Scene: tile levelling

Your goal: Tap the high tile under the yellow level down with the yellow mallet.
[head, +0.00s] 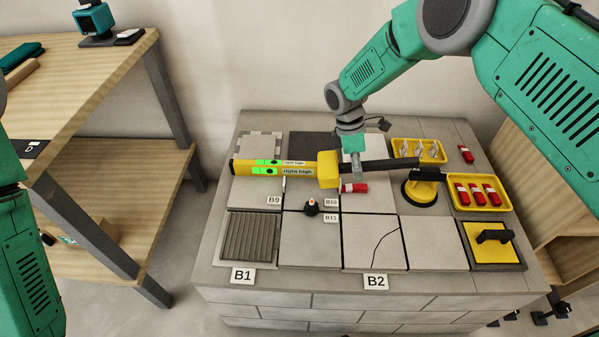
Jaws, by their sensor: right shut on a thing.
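The yellow level (247,167) lies across the tiles at the left middle, with green lit displays reading "right high". The yellow mallet (328,170) has its head by the level's right end, over the tiles; its dark handle runs to the right. My right gripper (356,172) comes down from above at the handle, shut on it close behind the head. I cannot tell whether the head touches a tile. The tile (306,187) under the level's right part is partly hidden by level and mallet. My left arm shows at the left edge; its gripper is out of view.
A red-and-white piece (354,188) lies just below the mallet. A small black device (311,207) stands near the tags. Yellow trays (482,206) (419,142) and a yellow suction lifter (421,192) are at right. A cracked tile (372,243) lies in front.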

